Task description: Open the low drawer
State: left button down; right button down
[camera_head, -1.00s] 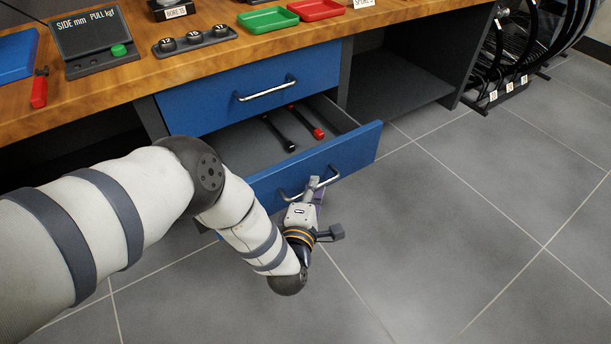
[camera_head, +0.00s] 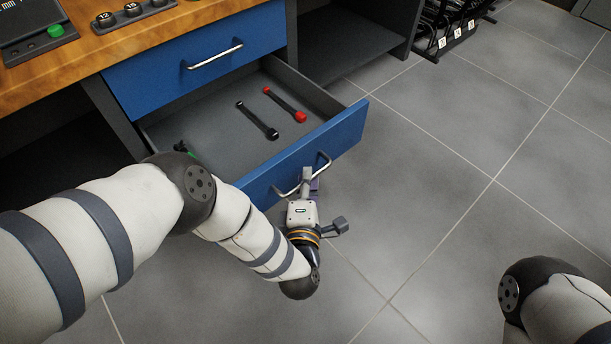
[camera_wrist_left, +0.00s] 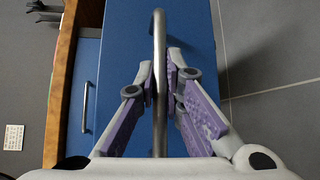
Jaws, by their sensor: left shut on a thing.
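The low drawer (camera_head: 258,178) with its blue front stands pulled well out of the bench, and its grey inside shows. My left gripper (camera_head: 308,182) is at the metal bar handle (camera_head: 322,161) on its front. In the left wrist view the drawer's handle (camera_wrist_left: 159,60) runs between the two purple-padded fingers of the left gripper (camera_wrist_left: 172,85), which are shut on it. My right arm shows only in part at the lower right of the head view; its gripper is out of view.
Inside the drawer lie a black tool (camera_head: 257,120) and a red-ended tool (camera_head: 285,104). A shut upper drawer (camera_head: 200,65) sits above, under the wooden worktop (camera_head: 80,70). The tiled floor (camera_head: 430,180) to the right is clear. A wheel rack (camera_head: 445,30) stands at the back.

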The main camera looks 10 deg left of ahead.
pick_arm(q)
jog(key=c, duration=1.7)
grip_release()
jog(key=s, duration=0.4)
jog(key=s+d+r, duration=0.1)
jog(key=s, duration=0.6)
jog(key=shift+s+d+r, duration=0.15)
jog(key=shift+s+r, duration=0.2)
jog(key=shift+s, duration=0.05)
jog(key=shift+r, duration=0.1)
